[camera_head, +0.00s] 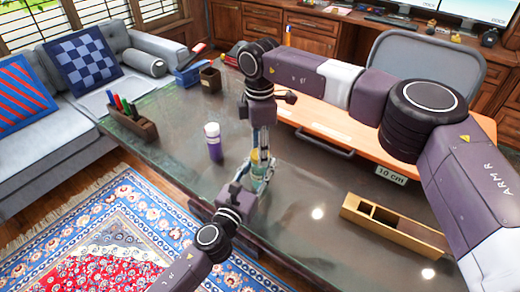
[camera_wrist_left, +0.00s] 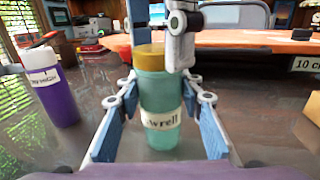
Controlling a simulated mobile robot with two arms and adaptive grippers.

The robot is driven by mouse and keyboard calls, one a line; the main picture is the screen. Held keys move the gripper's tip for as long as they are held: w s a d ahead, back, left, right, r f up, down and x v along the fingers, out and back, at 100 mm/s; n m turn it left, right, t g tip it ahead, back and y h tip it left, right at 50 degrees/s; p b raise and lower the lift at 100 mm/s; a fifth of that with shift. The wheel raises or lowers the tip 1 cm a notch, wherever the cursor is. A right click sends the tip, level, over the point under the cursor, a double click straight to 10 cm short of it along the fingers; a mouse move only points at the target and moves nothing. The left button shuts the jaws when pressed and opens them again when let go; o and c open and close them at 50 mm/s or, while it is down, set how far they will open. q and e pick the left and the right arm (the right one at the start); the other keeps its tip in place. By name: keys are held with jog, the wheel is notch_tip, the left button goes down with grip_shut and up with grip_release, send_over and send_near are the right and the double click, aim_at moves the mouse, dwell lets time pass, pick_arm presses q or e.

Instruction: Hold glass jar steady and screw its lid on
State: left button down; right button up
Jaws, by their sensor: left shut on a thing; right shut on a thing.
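The teal glass jar (camera_wrist_left: 160,112) stands upright on the glossy dark table, with a pale label reading "wrell". Its gold lid (camera_wrist_left: 149,57) sits on top, touching the jar, and looks about level; whether the threads are engaged cannot be seen. My left gripper (camera_head: 259,182) comes in low from the front and is shut around the jar's sides, its blue-padded fingers flanking it in the left wrist view. My right gripper (camera_head: 262,138) comes down from above and is shut on the lid, hiding part of it. In the head view the jar (camera_head: 262,157) is mostly covered by both grippers.
A purple bottle with a white cap (camera_head: 214,143) stands just left of the jar. A pen holder (camera_head: 132,121) is at the table's left edge. An orange raised board (camera_head: 345,130) lies behind, and a tan divided tray (camera_head: 395,226) lies right.

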pick_arm(q)
jog(key=shift+f, duration=0.1)
pick_arm(e)
jog(key=m, duration=0.6)
jog(key=shift+w+m, duration=0.1)
jog(key=shift+m, duration=0.3)
jog(key=o, duration=1.1)
jog(key=shift+c, duration=0.2)
jog(key=shift+r, duration=0.1)
jog(key=shift+r, duration=2.15)
jog(key=shift+c, duration=0.4)
